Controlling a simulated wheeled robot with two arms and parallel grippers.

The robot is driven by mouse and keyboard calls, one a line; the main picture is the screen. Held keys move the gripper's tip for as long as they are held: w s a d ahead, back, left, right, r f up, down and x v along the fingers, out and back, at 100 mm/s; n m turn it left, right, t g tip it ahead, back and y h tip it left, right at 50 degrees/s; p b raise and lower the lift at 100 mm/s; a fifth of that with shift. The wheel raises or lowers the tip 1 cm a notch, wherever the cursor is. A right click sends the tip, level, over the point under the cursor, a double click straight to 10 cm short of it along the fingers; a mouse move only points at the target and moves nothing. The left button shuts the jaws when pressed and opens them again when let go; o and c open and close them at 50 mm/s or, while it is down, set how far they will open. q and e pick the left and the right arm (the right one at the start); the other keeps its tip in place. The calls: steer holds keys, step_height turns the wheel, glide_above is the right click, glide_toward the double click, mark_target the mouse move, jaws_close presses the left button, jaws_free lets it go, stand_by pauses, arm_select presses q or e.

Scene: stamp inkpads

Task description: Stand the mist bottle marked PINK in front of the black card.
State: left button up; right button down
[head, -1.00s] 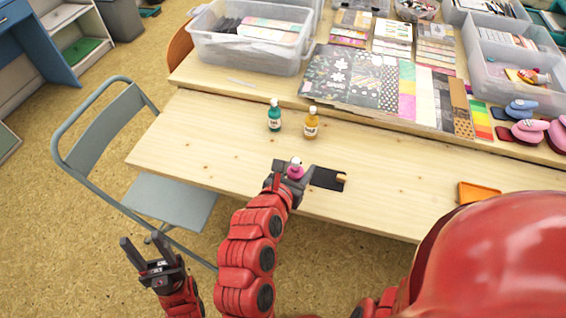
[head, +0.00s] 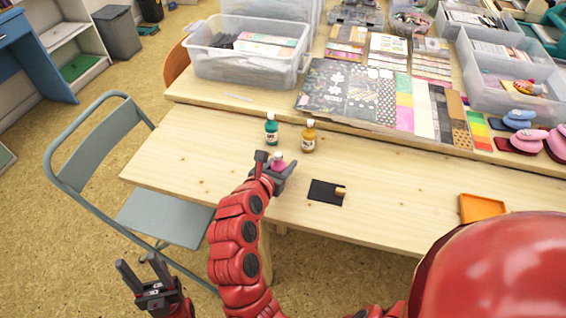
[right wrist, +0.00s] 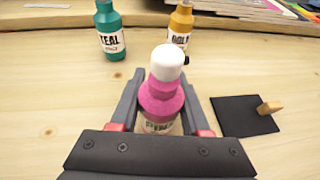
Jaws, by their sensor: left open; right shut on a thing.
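The pink mist bottle (head: 278,160) has a white cap, and its label in the right wrist view (right wrist: 162,105) is partly hidden by the gripper. My right gripper (head: 272,174) is shut on it and holds it upright. I cannot tell whether its base touches the table. The black card (head: 324,193) lies flat to the right of the gripper, with a small wooden piece (head: 341,191) at its right edge; it also shows in the right wrist view (right wrist: 240,116). My left gripper (head: 148,281) is open and empty, low at the left beyond the table's front edge.
A TEAL bottle (head: 271,130) and a yellow bottle (head: 308,137) stand just behind the pink one. An orange tray (head: 481,207) lies at the right. Patterned papers (head: 350,92) and bins line the raised back shelf. The table left of the bottles is clear.

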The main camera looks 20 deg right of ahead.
steer(key=shift+f, duration=0.2)
steer(key=shift+c, duration=1.9)
jaws_free()
steer(key=shift+r, duration=0.1)
steer(key=shift+r, duration=0.15)
steer(key=v, duration=1.2)
